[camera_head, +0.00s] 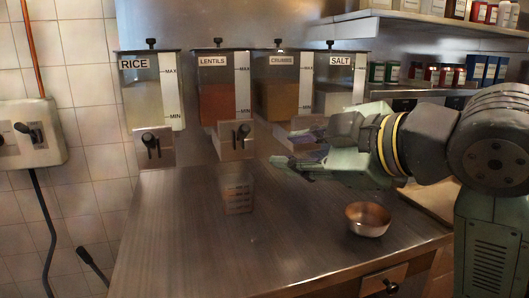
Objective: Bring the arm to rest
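My arm (490,160) reaches in from the right over the steel counter (200,240). My gripper (285,163) points left, in front of the crumbs and salt dispensers. It is small and dark here, and I cannot tell whether its fingers are apart. I see nothing clearly held in it. A clear measuring cup (238,194) stands upright on the counter, left of and apart from my gripper. A copper-coloured bowl (368,218) sits on the counter below my forearm, near the front right.
Dispensers for rice (154,95), lentils (217,100), crumbs (277,97) and salt (337,97) line the back. The crumbs and salt outlets are partly hidden by my arm. A wooden board (430,199) lies at the right. The front left counter is clear.

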